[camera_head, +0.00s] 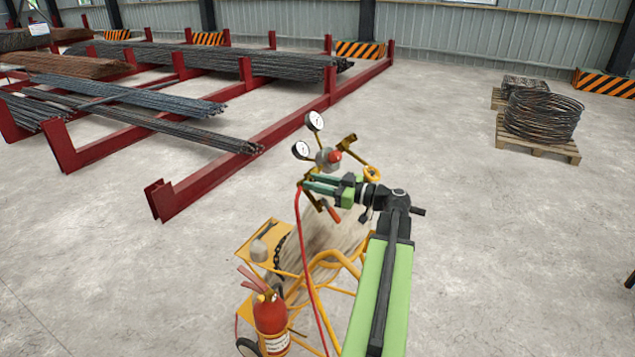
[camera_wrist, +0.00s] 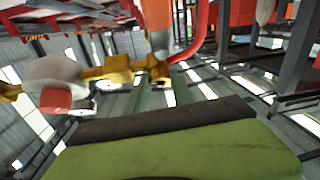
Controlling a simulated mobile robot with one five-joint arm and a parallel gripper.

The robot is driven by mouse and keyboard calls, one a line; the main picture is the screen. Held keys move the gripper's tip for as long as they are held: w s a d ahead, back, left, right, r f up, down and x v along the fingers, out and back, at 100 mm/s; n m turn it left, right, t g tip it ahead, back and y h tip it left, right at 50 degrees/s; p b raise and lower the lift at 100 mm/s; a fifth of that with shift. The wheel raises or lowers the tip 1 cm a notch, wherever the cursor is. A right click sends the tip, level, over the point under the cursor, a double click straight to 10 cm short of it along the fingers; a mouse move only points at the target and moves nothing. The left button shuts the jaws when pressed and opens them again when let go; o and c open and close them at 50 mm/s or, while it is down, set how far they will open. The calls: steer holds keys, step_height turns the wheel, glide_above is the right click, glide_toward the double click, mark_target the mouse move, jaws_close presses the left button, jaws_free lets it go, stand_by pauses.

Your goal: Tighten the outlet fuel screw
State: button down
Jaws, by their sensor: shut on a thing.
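A brass regulator with two round white gauges, upper (camera_head: 315,121) and left (camera_head: 301,149), and a red knob (camera_head: 335,156) sits on top of the cylinder on the yellow cart. My gripper (camera_head: 308,186) reaches in from the right, with its green fingers shut at the brass outlet where the red hose (camera_head: 303,240) begins. The outlet fuel screw between the fingers is mostly hidden. In the wrist view, the brass fitting (camera_wrist: 110,72) and red knob (camera_wrist: 55,100) show beyond a green finger that fills the bottom. The hose (camera_wrist: 198,40) curves at the top.
The yellow cart (camera_head: 257,237) carries a blurred pale cylinder (camera_head: 318,240) and a red fire extinguisher (camera_head: 271,320). Red racks (camera_head: 220,180) with rebar stand at the back left. Coiled wire on a pallet (camera_head: 540,148) lies at the right. The floor between is clear.

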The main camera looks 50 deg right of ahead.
steer(key=shift+s+a+m+h, duration=0.1)
steer(key=shift+a+m+h, duration=0.15)
steer(key=shift+m+h, duration=0.65)
steer(key=shift+d+m+t+h, duration=0.1)
steer(key=shift+m+t+h, duration=0.2)
steer(key=shift+m, duration=0.5)
steer(key=c, duration=1.1)
jaws_free()
steer(key=s+d, duration=0.3)
steer(key=s, duration=1.4)
steer(key=shift+d, duration=0.15)
steer(key=shift+w, duration=0.1)
